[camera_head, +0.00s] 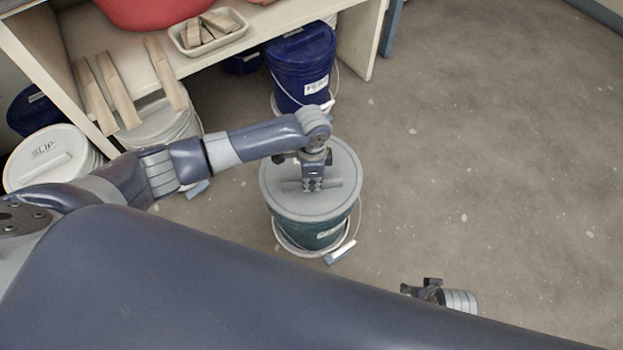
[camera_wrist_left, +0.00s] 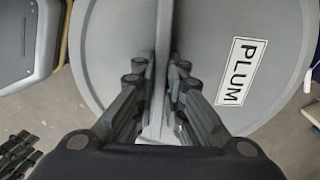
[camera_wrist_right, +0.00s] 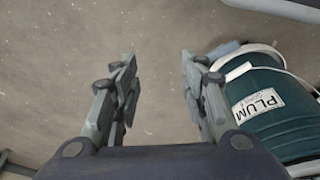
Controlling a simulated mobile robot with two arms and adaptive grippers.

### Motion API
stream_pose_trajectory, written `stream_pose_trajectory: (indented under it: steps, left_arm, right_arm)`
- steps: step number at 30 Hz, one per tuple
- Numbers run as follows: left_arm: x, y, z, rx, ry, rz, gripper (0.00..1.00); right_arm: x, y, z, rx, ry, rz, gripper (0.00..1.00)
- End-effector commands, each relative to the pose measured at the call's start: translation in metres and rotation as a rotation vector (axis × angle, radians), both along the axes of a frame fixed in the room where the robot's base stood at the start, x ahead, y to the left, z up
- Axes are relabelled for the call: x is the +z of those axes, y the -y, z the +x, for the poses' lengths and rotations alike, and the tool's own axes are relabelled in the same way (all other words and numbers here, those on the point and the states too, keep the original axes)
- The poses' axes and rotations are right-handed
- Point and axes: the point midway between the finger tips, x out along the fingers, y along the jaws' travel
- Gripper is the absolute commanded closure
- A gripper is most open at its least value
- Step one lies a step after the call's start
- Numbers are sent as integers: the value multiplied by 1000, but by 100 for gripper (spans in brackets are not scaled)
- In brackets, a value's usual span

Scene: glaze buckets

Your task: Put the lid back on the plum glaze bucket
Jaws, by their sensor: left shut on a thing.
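The grey round lid (camera_head: 288,203) is over the dark teal plum bucket (camera_head: 305,235) and covers its mouth in the head view. A PLUM label is on the lid (camera_wrist_left: 285,95) in the left wrist view. My left gripper (camera_head: 312,186) is shut on the lid's bar handle (camera_wrist_left: 159,75). I cannot tell whether the lid touches the rim all round or hangs slightly above it. My right gripper (camera_head: 422,287) is open and empty, to the right of the bucket. The bucket's labelled side (camera_wrist_right: 270,100) shows in the right wrist view.
A blue bucket (camera_head: 298,70) stands behind, by a shelf (camera_head: 355,45) bearing a tray (camera_head: 232,35) and wooden pieces. A white SLIP bucket (camera_head: 50,160) and another pale bucket (camera_head: 160,125) are at left. The floor (camera_head: 490,150) at right is clear.

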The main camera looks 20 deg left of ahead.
Motion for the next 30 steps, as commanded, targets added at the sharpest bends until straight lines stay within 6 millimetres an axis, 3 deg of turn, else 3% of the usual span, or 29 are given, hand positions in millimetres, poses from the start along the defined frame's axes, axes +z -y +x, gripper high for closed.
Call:
stream_pose_trajectory:
  steps: [11, 30]
  left_arm:
    - [0, 0, 0, 0, 1, -1, 100]
    - [-1, 0, 1, 0, 1, -1, 100]
  right_arm:
    - [2, -1, 2, 0, 9, 2, 60]
    - [-14, 1, -4, 1, -6, 0, 60]
